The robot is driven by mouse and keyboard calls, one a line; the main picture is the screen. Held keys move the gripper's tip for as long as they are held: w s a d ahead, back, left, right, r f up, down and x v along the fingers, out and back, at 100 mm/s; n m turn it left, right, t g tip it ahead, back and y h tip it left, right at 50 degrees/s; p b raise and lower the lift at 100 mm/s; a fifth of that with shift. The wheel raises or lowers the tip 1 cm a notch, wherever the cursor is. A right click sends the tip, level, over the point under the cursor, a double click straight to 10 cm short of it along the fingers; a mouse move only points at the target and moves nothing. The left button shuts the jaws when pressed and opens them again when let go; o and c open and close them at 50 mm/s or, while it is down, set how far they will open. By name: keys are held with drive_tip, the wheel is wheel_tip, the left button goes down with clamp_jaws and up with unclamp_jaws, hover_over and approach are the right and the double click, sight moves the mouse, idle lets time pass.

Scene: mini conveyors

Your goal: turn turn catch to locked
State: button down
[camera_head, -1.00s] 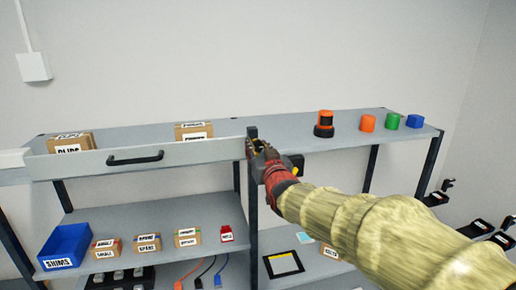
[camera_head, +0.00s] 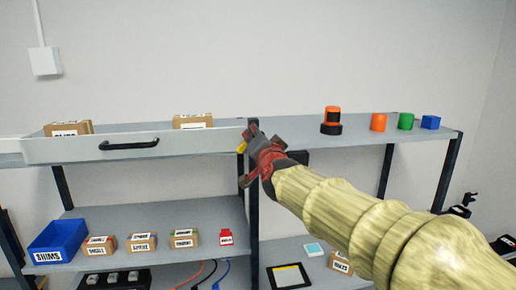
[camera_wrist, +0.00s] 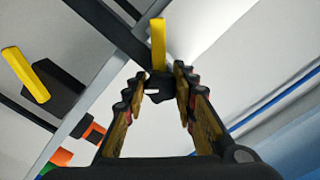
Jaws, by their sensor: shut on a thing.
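The turn catch shows in the wrist view as a yellow lever (camera_wrist: 158,42) on a dark piece between my fingertips. My gripper (camera_wrist: 163,88) is shut on it, with one finger on each side. In the head view my gripper (camera_head: 250,158) is at the shelf post, by the right end of the white drawer front (camera_head: 200,143). A small yellow part of the catch (camera_head: 241,147) shows beside the fingers; the rest is mostly hidden there. Whether the catch is locked cannot be told.
A second yellow lever on a black base (camera_wrist: 35,78) shows left in the wrist view. The drawer has a black handle (camera_head: 129,145). An orange-and-black item (camera_head: 332,121) and coloured blocks stand on the top shelf. A blue bin (camera_head: 60,240) and boxes stand below.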

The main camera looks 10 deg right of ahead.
drive_tip(key=m+b, duration=0.2)
drive_tip(key=m, duration=0.2)
drive_tip(key=shift+m, duration=0.3)
drive_tip(key=m+b, duration=0.1)
drive_tip(key=m, duration=0.3)
drive_tip(key=shift+b, duration=0.3)
drive_tip(key=shift+m, duration=0.4)
drive_tip(key=c, duration=1.5)
unclamp_jaws()
drive_tip(key=shift+o, duration=0.5)
drive_tip(key=shift+r, duration=0.1)
drive_tip(key=s, duration=1.2)
